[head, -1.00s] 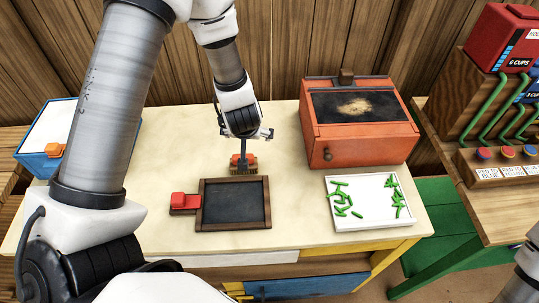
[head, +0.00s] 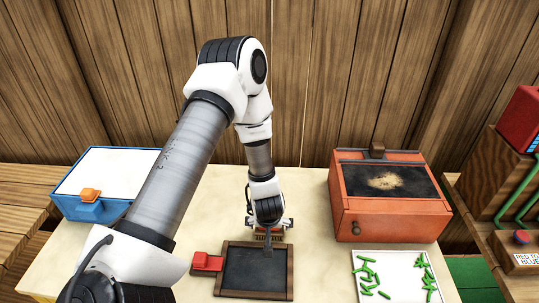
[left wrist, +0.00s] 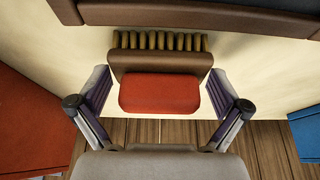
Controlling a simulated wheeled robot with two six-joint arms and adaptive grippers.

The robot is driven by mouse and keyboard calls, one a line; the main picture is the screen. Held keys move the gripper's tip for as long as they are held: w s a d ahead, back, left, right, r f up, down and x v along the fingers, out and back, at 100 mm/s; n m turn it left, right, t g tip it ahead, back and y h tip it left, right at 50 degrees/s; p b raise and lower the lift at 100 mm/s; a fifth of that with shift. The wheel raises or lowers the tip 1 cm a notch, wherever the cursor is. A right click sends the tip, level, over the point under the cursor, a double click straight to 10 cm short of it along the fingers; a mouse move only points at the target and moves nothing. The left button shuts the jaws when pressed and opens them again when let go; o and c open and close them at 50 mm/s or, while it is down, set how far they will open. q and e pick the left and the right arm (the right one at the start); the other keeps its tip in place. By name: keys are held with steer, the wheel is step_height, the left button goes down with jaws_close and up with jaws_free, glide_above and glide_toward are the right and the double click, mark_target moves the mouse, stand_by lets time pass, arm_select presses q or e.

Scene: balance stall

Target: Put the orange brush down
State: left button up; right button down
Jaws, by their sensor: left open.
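The orange brush (left wrist: 158,93) has a red-orange grip, a brown body and a row of pale bristles. In the left wrist view it sits between the two fingers of my left gripper (left wrist: 160,108), with a gap on each side. It appears to rest on the cream table, just behind the dark framed board (head: 254,268). In the head view my left gripper (head: 267,225) is low over the brush (head: 267,238) and hides much of it. My left gripper is open. My right gripper is not in view.
A red block (head: 207,262) adjoins the board's left side. An orange box (head: 385,216) with a dark top stands at right, behind a white tray (head: 392,295) of green pieces. A blue box (head: 95,207) is at left. The cream table (head: 312,205) is clear beside the brush.

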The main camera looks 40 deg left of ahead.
arm_select(q)
steer(key=c, duration=1.1)
steer(key=shift+c, duration=0.2)
steer(key=shift+r, duration=0.15)
